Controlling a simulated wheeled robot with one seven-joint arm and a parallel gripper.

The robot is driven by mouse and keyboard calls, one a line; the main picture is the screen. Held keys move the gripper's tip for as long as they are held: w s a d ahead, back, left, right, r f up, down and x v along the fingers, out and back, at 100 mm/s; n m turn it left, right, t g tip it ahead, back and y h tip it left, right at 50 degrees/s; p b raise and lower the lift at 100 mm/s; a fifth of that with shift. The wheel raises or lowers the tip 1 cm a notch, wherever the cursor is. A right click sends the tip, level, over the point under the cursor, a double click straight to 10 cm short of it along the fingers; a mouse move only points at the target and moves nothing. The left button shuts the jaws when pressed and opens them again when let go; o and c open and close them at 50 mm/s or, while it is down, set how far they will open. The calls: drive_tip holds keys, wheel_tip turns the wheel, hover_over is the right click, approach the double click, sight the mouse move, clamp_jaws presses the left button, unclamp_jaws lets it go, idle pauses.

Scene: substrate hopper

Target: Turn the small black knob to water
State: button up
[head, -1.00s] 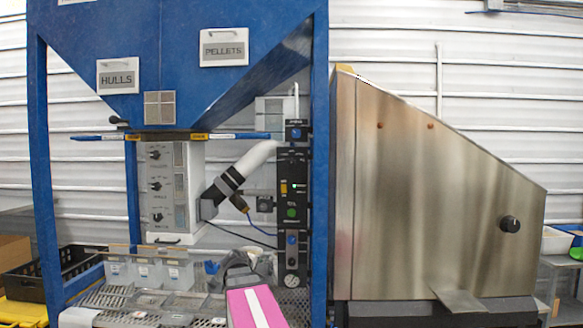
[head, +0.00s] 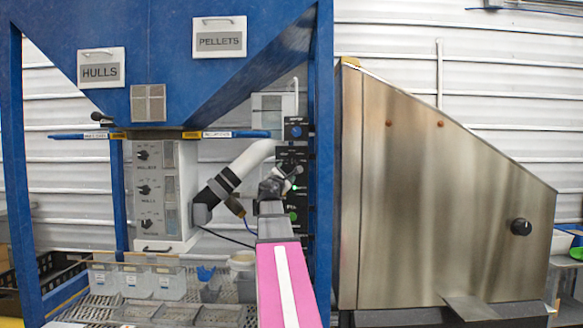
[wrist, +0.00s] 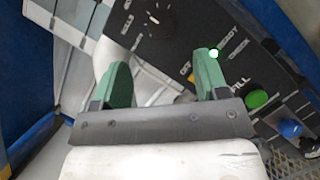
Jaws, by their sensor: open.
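A small black round knob (wrist: 160,19) with pale dial marks sits on a black control panel (wrist: 235,45) in the wrist view, beyond and above the gap between my fingertips. My gripper (wrist: 160,65) is open and empty, its green fingers spread before the panel. A yellow selector (wrist: 191,76) shows by the right finger. In the head view, my gripper (head: 282,181) is in front of the tall black panel (head: 290,153) and hides part of it, including that knob. The white control box (head: 180,228) to its left bears three black knobs, the lowest at its bottom (head: 147,224). I cannot read any water label.
A green button (wrist: 257,98) and blue knob (wrist: 290,129) lie right of my fingers. A steel hopper (head: 440,200) with a larger black knob (head: 521,226) is farther right.

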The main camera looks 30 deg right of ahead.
sight(292, 165)
drive_tip(key=x, duration=1)
drive_tip(key=shift+d, duration=0.1)
drive_tip(key=shift+c, duration=0.3)
drive_tip(key=c, duration=0.9)
